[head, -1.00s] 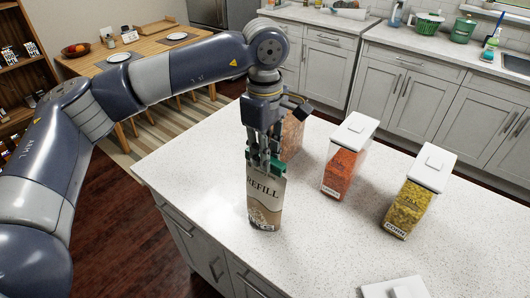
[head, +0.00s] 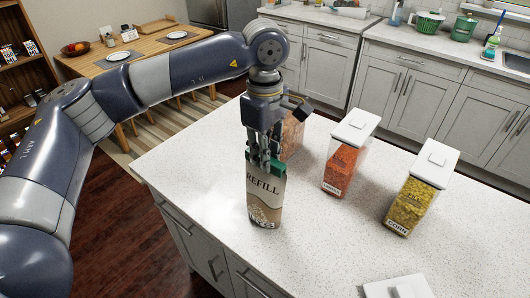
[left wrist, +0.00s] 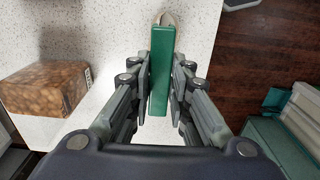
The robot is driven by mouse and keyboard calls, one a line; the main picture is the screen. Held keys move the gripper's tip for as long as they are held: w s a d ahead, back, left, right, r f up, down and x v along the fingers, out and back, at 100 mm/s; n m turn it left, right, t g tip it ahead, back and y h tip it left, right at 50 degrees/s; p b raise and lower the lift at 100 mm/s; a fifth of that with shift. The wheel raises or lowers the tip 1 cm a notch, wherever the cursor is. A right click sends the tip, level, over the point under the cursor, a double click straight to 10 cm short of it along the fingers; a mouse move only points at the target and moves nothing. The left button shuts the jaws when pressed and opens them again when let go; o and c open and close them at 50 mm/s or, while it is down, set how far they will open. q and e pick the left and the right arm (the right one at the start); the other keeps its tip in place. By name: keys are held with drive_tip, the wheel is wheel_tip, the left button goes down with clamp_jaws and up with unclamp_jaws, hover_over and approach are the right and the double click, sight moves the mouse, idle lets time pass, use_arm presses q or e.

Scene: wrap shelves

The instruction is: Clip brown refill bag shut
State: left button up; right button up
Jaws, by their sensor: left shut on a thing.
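The brown refill bag (head: 264,208) stands upright near the counter's left edge, its "REFILL" label facing the head camera. My left gripper (head: 265,153) points straight down over the bag's top. It is shut on a green clip (left wrist: 161,75), which lies between its fingers in the left wrist view. The clip (head: 277,168) also shows at the bag's top edge in the head view. A pale piece of the bag (left wrist: 168,18) shows at the clip's far end. The fingers partly hide the clip, so I cannot tell whether it is closed on the bag. My right gripper is out of view.
A clear container with brown contents (head: 293,135) stands close behind my left gripper; it also shows in the left wrist view (left wrist: 45,90). White-lidded containers of orange food (head: 342,167) and yellow corn (head: 409,205) stand to the right. A white lid (head: 397,289) lies at the front.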

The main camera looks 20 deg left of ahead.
use_arm(q)
drive_tip(key=shift+f+b, duration=0.4)
drive_tip(key=shift+b, duration=0.1)
idle(0.4)
drive_tip(key=o, duration=0.8)
drive_tip(key=shift+o, duration=0.2)
drive_tip(key=o, duration=0.6)
drive_tip(key=shift+r, duration=0.2)
drive_tip(key=shift+r+p, duration=1.9)
drive_tip(key=shift+r, duration=1.5)
